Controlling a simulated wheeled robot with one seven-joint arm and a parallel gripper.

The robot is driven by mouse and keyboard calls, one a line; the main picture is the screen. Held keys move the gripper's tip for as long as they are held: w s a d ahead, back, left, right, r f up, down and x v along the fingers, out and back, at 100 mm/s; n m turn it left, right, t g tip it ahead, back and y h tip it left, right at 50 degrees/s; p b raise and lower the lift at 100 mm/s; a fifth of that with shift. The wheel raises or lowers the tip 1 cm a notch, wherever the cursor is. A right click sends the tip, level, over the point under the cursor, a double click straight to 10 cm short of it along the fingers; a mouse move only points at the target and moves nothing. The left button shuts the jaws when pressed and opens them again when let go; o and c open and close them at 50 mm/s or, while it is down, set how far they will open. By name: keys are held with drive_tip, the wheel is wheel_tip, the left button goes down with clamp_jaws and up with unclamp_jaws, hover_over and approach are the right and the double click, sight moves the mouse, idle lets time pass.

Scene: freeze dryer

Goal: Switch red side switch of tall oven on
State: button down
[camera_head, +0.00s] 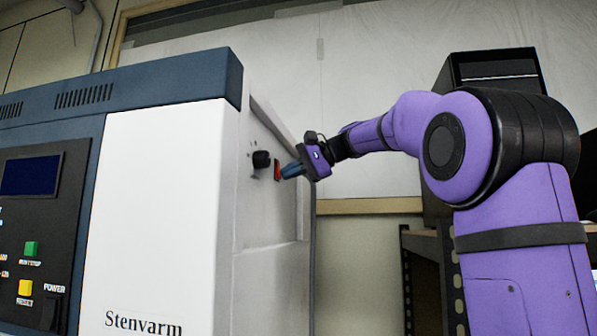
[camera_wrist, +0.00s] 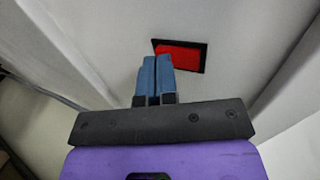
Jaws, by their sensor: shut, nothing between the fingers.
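The tall oven (camera_head: 160,190) is a white cabinet with a dark blue top, standing on the left in the head view. Its red side switch (camera_head: 277,170) sits on the right side wall. In the wrist view the red switch (camera_wrist: 180,56) lies in a black frame, just beyond my fingertips. My gripper (camera_head: 284,172) is shut and empty, with blue fingers pointing at the switch. The fingertips (camera_wrist: 157,60) overlap the lower left part of the switch in the wrist view. I cannot tell whether they touch it. The switch's rocker position is not clear.
A black knob (camera_head: 261,159) sticks out of the side wall just left of the switch. The front panel has a green button (camera_head: 31,248) and a yellow button (camera_head: 25,287). A black box (camera_head: 492,68) stands behind my arm. A dark shelf rack (camera_head: 425,275) is below it.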

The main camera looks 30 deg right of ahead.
drive_tip(key=shift+a, duration=0.1)
drive_tip(key=shift+w+a+f, duration=0.2)
drive_tip(key=shift+w+f, duration=0.05)
drive_tip(key=shift+f, duration=0.15)
idle(0.4)
drive_tip(key=shift+a, duration=0.1)
